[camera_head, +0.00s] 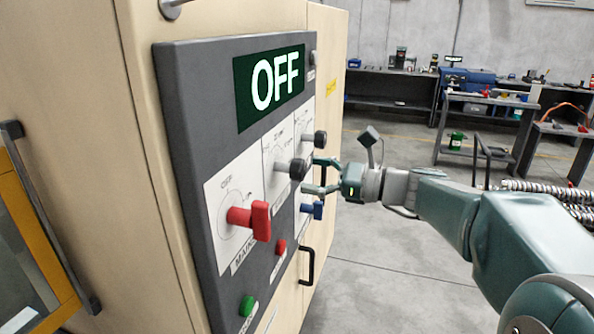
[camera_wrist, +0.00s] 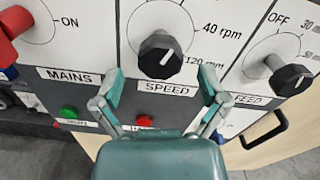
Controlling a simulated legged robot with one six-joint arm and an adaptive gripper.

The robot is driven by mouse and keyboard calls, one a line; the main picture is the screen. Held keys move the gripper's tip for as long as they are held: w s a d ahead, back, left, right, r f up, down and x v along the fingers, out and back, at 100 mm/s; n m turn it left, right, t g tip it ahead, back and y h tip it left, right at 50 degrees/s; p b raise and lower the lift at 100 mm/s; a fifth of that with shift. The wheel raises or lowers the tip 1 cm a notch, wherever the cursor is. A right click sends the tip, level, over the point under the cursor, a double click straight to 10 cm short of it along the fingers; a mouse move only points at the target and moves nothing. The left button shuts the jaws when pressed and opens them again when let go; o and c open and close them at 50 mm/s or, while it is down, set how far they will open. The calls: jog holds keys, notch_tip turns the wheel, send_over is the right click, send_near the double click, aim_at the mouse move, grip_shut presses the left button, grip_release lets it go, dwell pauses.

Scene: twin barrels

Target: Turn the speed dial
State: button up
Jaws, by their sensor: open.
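The speed dial (camera_wrist: 160,55) is a black knob with a white pointer line, on a white plate above the SPEED label. Marks of 40 rpm and 120 rpm show around it. In the head view the speed dial (camera_head: 297,169) is the middle knob of the grey control panel (camera_head: 190,140). My gripper (camera_wrist: 160,86) is open, with one finger to each side just below the dial in the wrist view; nothing shows between the fingers. In the head view my gripper (camera_head: 318,175) is close in front of the panel, near the dial.
A red MAINS switch (camera_head: 250,220) sits left of the dial, and the black feed dial (camera_head: 320,139) right. A blue switch (camera_head: 313,209), red button (camera_head: 280,247) and green button (camera_head: 247,305) sit lower. The display (camera_head: 270,86) reads OFF. Open floor lies right of the cabinet.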

jog(key=shift+x, duration=1.45)
jog(key=c, duration=1.1)
jog(key=shift+c, duration=0.2)
jog(key=n, duration=0.4)
jog(key=shift+n, duration=2.9)
